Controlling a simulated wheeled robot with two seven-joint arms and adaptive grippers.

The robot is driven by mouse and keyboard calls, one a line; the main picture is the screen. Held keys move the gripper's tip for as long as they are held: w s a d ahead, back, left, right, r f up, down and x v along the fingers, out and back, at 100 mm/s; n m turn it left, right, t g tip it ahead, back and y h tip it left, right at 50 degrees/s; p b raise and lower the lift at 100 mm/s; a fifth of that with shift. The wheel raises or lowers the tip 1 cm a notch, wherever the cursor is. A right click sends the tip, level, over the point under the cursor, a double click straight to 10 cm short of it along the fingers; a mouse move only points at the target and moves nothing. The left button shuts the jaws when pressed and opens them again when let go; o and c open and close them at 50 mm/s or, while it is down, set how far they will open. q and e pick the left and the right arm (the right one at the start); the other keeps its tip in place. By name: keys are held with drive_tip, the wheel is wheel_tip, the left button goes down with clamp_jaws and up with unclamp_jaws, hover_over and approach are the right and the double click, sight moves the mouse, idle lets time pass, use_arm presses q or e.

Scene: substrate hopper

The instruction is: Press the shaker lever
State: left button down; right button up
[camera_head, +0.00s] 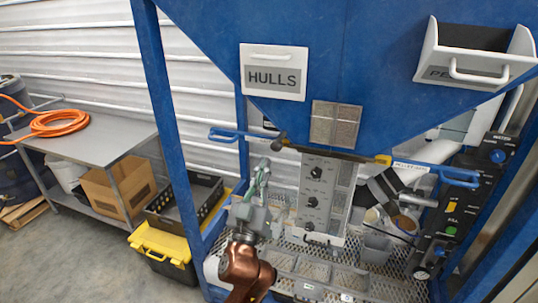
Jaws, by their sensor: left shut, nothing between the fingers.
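A blue hopper (330,50) with a HULLS drawer (273,72) fills the upper middle. A blue-handled lever (228,135) sticks out left under the hopper, and another blue-handled lever (455,177) sticks out right. I cannot read which is the shaker lever. My left gripper (262,170) is shut and empty, pointing up, below and right of the left blue handle and apart from it. It is left of the grey knob panel (315,198). My right gripper is not in view.
A black control box (447,218) with coloured buttons stands at right. Bins (312,270) sit on the mesh shelf below. A blue frame post (170,110) stands left of my arm. A yellow-lidded box (165,243) and a metal table (88,138) are farther left, with open floor in front.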

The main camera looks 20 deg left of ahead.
use_arm(q)
drive_tip(key=shift+v, duration=1.85)
drive_tip(key=shift+s+r, duration=0.1)
drive_tip(key=shift+r, duration=0.1)
